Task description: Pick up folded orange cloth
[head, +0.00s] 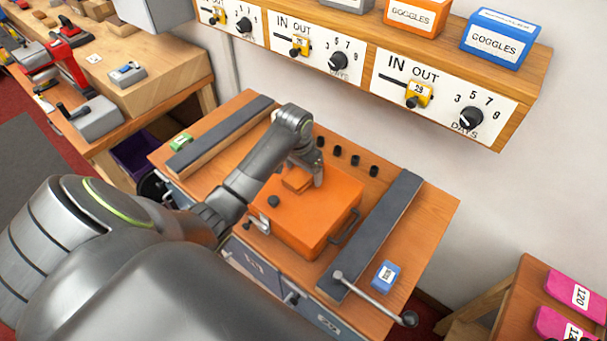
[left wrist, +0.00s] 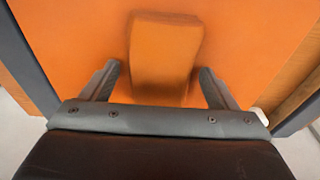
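The folded orange cloth (head: 297,183) lies on top of an orange box (head: 318,212) on the wooden bench. In the left wrist view the cloth (left wrist: 165,55) is a small orange block on the orange lid (left wrist: 75,40). My left gripper (head: 308,180) is over the box, close to the cloth. In the left wrist view its two fingers (left wrist: 160,80) are spread wide, with the near end of the cloth between them. A gap shows on each side, so the fingers do not hold it. My right gripper is not in view.
Dark grey rails (head: 370,235) flank the box, and several black knobs stand behind it. A blue labelled block (head: 385,276) and a metal lever (head: 372,298) are at the right. A shelf with dials (head: 440,95) overhangs the back.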

